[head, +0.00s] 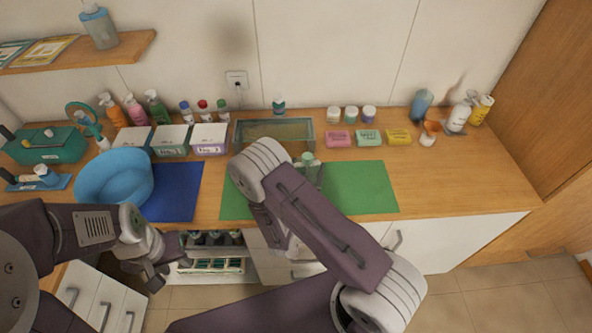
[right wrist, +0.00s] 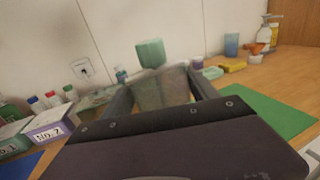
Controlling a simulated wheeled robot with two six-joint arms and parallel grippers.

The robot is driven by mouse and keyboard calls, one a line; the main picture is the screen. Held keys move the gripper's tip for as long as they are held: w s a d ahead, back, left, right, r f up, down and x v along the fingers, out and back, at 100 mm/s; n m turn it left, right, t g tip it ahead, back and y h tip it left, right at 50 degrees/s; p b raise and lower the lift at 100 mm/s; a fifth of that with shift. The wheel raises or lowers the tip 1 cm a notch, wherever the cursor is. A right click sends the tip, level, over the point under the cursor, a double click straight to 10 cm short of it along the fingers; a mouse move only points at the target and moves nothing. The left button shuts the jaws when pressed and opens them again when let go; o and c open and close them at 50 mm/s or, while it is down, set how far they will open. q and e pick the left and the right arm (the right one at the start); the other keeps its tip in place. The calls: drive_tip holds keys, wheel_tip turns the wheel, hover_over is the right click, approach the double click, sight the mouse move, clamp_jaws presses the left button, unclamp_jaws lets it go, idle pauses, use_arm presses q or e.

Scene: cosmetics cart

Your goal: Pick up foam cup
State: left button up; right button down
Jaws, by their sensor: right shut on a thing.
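A translucent, greenish cup-like container with a pale green top (right wrist: 150,52) is between the two fingers of my right gripper (right wrist: 160,92) in the right wrist view. This looks like the foam cup, and the gripper is shut on it. In the head view the container (head: 309,166) shows above the green mat (head: 360,188), partly hidden by my right arm, which also covers the right gripper. Whether its base touches the mat is hidden. My left gripper (head: 152,268) hangs in front of the counter's edge, away from the container; its jaw opening is unclear.
A glass tray (head: 240,133) stands behind the green mat. A blue basin (head: 115,178) and blue mat (head: 180,192) lie left. Colored soaps (head: 369,138), small jars (head: 351,114) and bottles stand along the back. The counter's right front is clear.

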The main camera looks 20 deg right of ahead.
sight(316, 173)
drive_tip(key=shift+s+d+r, duration=0.95)
drive_tip(key=shift+s+d, duration=0.05)
drive_tip(key=shift+d, duration=0.2)
